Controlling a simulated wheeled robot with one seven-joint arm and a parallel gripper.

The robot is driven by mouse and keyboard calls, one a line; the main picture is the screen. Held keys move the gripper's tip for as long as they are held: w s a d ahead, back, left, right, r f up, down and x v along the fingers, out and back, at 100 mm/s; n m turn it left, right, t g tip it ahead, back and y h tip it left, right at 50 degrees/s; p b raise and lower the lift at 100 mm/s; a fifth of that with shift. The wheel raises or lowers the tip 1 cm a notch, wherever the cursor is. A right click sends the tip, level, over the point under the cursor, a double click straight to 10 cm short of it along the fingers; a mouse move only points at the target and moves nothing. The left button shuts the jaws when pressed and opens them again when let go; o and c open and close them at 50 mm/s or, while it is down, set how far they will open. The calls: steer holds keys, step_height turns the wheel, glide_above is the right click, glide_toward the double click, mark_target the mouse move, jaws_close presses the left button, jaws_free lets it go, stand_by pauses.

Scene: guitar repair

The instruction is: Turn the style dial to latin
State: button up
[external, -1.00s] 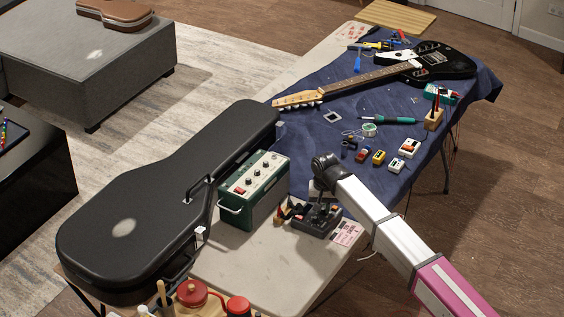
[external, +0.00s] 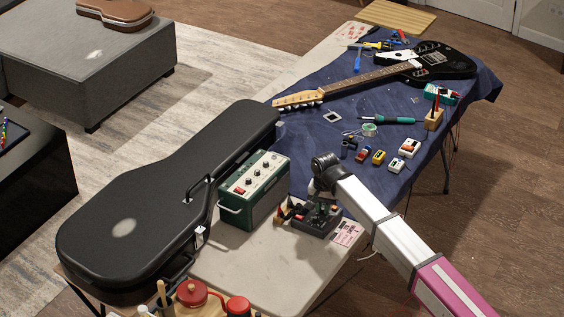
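A green box (external: 249,206) with a pale top panel stands on the bare end of the table, beside the black guitar case. Its panel carries several small dark knobs (external: 262,171) and a red part (external: 242,190). The lettering is too small to read, so I cannot tell which knob is the style dial or where it points. My gripper (external: 316,188) hangs below the dark wrist, to the right of the green box and apart from it in the picture. Its fingers are small and mostly hidden, so their opening does not show.
A dark grey unit (external: 325,226) with small coloured parts stands just below my gripper. The black guitar case (external: 150,215) walls the left side. Small pedals (external: 378,157), a soldering iron (external: 395,120) and a guitar (external: 440,62) lie on the blue cloth.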

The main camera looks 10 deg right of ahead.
mark_target(323, 209)
steer(key=shift+o, duration=0.7)
step_height(323, 209, up, 11)
steer(key=shift+f, duration=0.1)
steer(key=s+d+f, duration=0.4)
steer(key=d+f, duration=0.1)
steer(key=d, duration=0.2)
steer(key=s+d+f, duration=0.4)
steer(key=d+f, duration=0.1)
steer(key=d, duration=0.1)
steer(key=s+d+f+n, duration=0.3)
steer(key=s+d+f, duration=0.4)
steer(key=s+f, duration=0.5)
steer(key=s+d+f+n, duration=0.3)
steer(key=s+d+f, duration=0.5)
steer(key=s+f, duration=0.4)
steer(key=shift+f, duration=0.3)
